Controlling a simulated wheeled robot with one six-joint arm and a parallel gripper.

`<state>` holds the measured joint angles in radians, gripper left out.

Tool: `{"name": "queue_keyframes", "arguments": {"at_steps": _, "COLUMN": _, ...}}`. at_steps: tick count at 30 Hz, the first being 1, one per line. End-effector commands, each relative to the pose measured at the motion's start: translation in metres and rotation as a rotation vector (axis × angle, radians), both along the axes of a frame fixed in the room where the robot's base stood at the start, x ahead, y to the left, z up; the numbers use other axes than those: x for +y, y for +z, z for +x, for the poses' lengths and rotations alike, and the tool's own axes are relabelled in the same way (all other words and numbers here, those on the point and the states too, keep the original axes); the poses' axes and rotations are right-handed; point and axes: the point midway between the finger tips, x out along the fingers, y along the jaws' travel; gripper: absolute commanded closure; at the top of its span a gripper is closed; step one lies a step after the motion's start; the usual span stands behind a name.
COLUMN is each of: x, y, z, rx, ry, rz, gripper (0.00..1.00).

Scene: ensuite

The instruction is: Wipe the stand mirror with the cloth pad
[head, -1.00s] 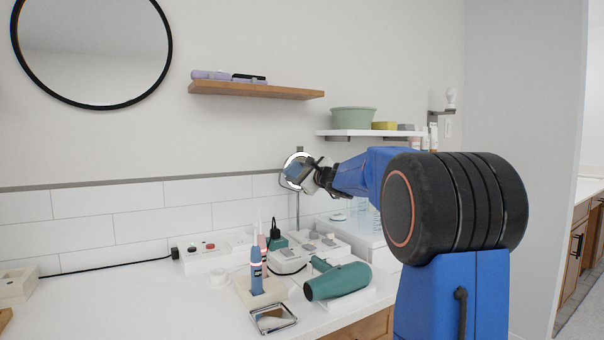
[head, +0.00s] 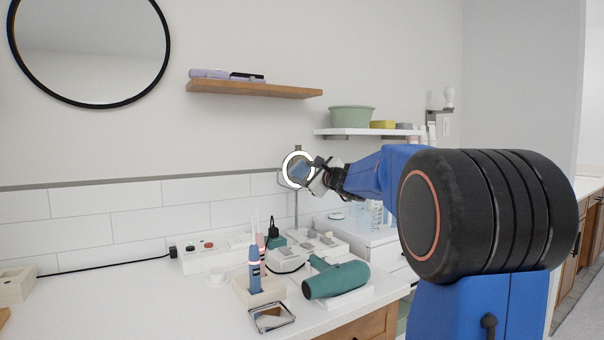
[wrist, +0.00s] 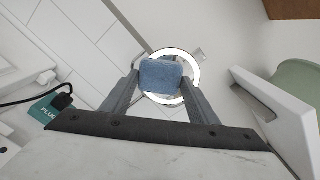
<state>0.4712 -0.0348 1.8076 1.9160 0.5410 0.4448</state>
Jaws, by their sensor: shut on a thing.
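The stand mirror (head: 289,156) is a round mirror with a bright ring rim on a thin upright stem. It stands at the back of the counter in the head view. Its rim (wrist: 193,71) also shows in the wrist view, behind the pad. The cloth pad (wrist: 161,76) is a blue-grey block between my fingertips, in front of the mirror face and covering much of it. My gripper (head: 314,176) is shut on the pad at the mirror's right side in the head view (head: 300,171). I cannot tell whether the pad touches the glass.
A green hair dryer (head: 337,280), a toothbrush stand (head: 262,296) and a small tilted mirror tray (head: 272,318) are on the counter below. A white shelf (head: 365,132) with a green bowl (head: 351,115) is close above my arm.

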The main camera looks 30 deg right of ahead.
Motion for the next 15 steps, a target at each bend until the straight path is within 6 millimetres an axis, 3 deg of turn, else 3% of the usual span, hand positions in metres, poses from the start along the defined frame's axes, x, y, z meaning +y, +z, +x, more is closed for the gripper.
{"name": "queue_keyframes", "arguments": {"at_steps": 15, "x": -0.0002, "y": 0.0007, "z": -0.0075, "rx": -0.001, "ry": -0.001, "rz": 0.000, "gripper": 0.64}}
